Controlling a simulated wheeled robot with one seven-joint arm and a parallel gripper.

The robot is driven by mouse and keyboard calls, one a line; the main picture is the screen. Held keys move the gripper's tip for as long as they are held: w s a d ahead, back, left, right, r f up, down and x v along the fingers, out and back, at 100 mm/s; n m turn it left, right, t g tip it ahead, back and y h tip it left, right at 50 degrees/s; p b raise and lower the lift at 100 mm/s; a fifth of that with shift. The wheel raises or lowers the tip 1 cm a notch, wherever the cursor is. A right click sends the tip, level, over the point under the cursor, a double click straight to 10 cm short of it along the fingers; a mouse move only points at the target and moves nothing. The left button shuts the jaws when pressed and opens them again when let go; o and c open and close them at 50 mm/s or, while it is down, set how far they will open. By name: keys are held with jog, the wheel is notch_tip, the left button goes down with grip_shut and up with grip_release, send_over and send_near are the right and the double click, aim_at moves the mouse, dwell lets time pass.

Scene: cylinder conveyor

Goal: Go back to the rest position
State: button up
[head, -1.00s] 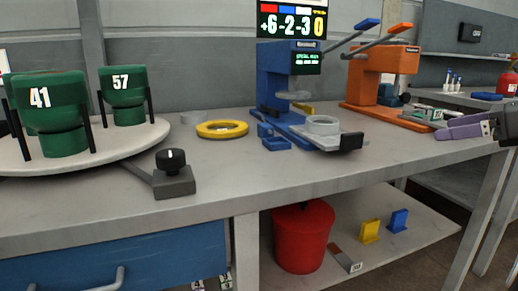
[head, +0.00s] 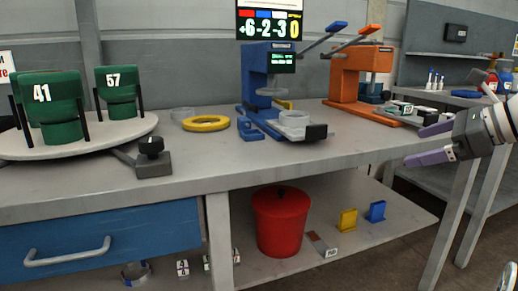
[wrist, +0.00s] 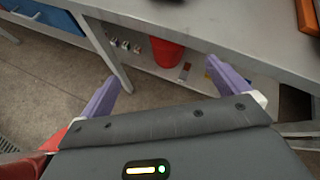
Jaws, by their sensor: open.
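My gripper (head: 432,143) is at the right edge of the head view, in front of the table's right end. Its two purple fingers are spread apart with nothing between them. In the wrist view my gripper (wrist: 165,85) is also open and empty, over the floor and the table's lower shelf. No object touches the fingers.
The grey table (head: 200,190) carries a turntable with green containers (head: 55,105), a yellow ring (head: 206,123), a blue press (head: 262,85) and an orange press (head: 355,80). A red bin (head: 281,222) stands on the lower shelf (head: 380,215). Open floor (wrist: 40,90) lies in front.

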jog(key=s+a+f+n+g+h, duration=0.2)
jog(key=s+a+f+n, duration=0.1)
jog(key=a+f+n, duration=0.25)
jog(key=s+a+f+n+g+h, duration=0.1)
jog(key=s+a+f+n, duration=0.35)
jog(key=a, duration=0.25)
jog(key=s+a+f+n+h, duration=0.2)
jog(key=s+f+n, duration=0.3)
jog(key=f+n, duration=0.2)
jog(key=s+a+f+n+h+p, duration=0.1)
jog(key=s+a+f+n+h, duration=0.1)
jog(key=s+f+n, duration=0.4)
notch_tip(320, 180, down, 2)
jog(key=shift+s+a+f+n+h, duration=0.15)
jog(key=shift+s+a+n+h, duration=0.2)
jog(key=shift+n, duration=0.55)
